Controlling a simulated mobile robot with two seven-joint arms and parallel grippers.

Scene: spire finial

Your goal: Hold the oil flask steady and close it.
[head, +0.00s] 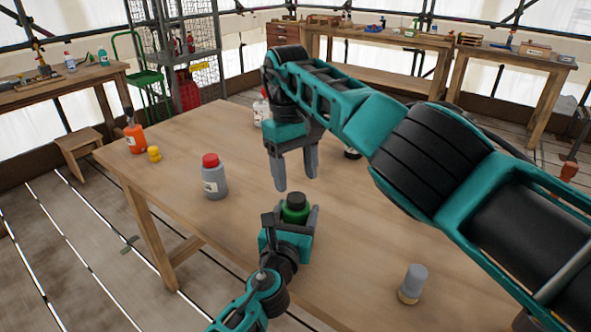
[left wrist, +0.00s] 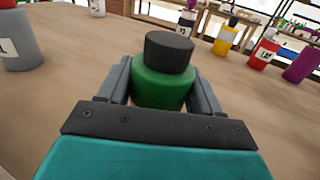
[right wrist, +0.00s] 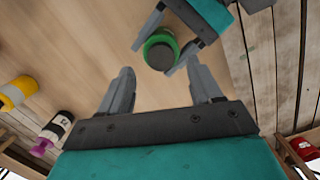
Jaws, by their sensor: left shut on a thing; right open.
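The oil flask looks to be the green bottle (head: 295,214) near the middle of the table, upright. A black cap (head: 296,200) sits on its top; I cannot tell whether it is tight. My left gripper (head: 291,214) is shut on the flask's body, a finger on each side, as the left wrist view shows with the green body (left wrist: 160,88) and cap (left wrist: 169,52). My right gripper (head: 295,184) is open and empty, pointing down above and beyond the flask. In the right wrist view the cap (right wrist: 161,56) lies ahead of its open fingers (right wrist: 162,72), apart from them.
A grey bottle with a red cap (head: 214,182) stands left of the flask. An orange bottle (head: 135,140) and a small yellow object (head: 154,154) are farther left. A grey-topped piece (head: 415,280) stands at front right. Yellow (left wrist: 225,41), red (left wrist: 262,54) and purple (left wrist: 300,66) bottles stand behind.

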